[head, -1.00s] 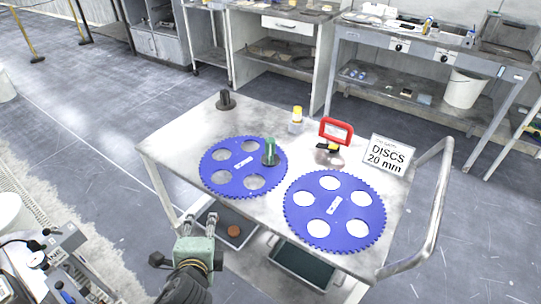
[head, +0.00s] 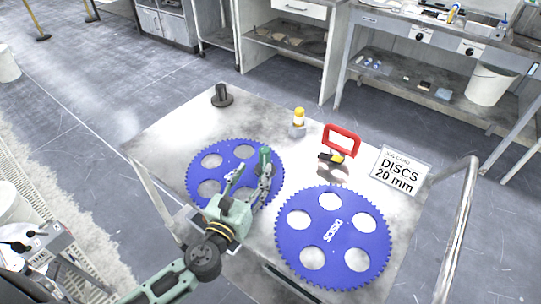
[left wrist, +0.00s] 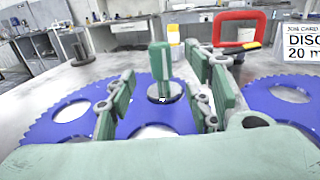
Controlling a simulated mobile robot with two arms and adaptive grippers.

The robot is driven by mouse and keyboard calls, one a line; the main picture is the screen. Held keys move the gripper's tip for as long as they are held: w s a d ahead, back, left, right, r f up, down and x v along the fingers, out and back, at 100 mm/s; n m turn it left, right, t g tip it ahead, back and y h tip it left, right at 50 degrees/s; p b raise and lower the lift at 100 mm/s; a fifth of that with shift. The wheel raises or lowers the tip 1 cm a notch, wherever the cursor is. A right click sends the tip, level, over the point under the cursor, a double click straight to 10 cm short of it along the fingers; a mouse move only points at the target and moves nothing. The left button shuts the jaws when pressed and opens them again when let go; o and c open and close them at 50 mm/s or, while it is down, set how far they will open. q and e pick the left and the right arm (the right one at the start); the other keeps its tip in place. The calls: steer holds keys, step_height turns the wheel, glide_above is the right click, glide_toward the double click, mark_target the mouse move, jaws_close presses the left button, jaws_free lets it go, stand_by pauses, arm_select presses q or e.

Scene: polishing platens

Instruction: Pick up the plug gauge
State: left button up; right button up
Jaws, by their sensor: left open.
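The plug gauge (left wrist: 160,62), with a green upright handle and a dark round foot, stands on the left blue toothed platen (left wrist: 60,122). In the head view the plug gauge (head: 265,154) shows only at its top, with the lower part hidden behind a finger. My left gripper (head: 250,172) is open over the near part of this platen. In the left wrist view the gauge stands upright between the two fingers, just beyond them, and is not gripped. My right gripper is not in view.
A second blue platen (head: 332,270) lies at the front right. A black knobbed piece (head: 222,97), a yellow-capped bottle (head: 299,120), a red-framed tool (head: 341,139) and a job card (head: 400,171) stand on the table (head: 165,135). A metal rail bounds its right side.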

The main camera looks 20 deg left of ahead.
mark_target(262, 159)
arm_select(q)
steer(key=w, duration=0.3)
steer(key=shift+w+d+r+p, duration=0.1)
steer(key=shift+w+d+p, duration=0.1)
steer(key=shift+p, duration=0.1)
steer(key=w, duration=0.4)
steer(key=shift+w+d+p, duration=0.15)
steer(key=shift+d+p, duration=0.05)
steer(key=shift+p, duration=0.1)
steer(key=shift+w, duration=0.25)
jaws_close()
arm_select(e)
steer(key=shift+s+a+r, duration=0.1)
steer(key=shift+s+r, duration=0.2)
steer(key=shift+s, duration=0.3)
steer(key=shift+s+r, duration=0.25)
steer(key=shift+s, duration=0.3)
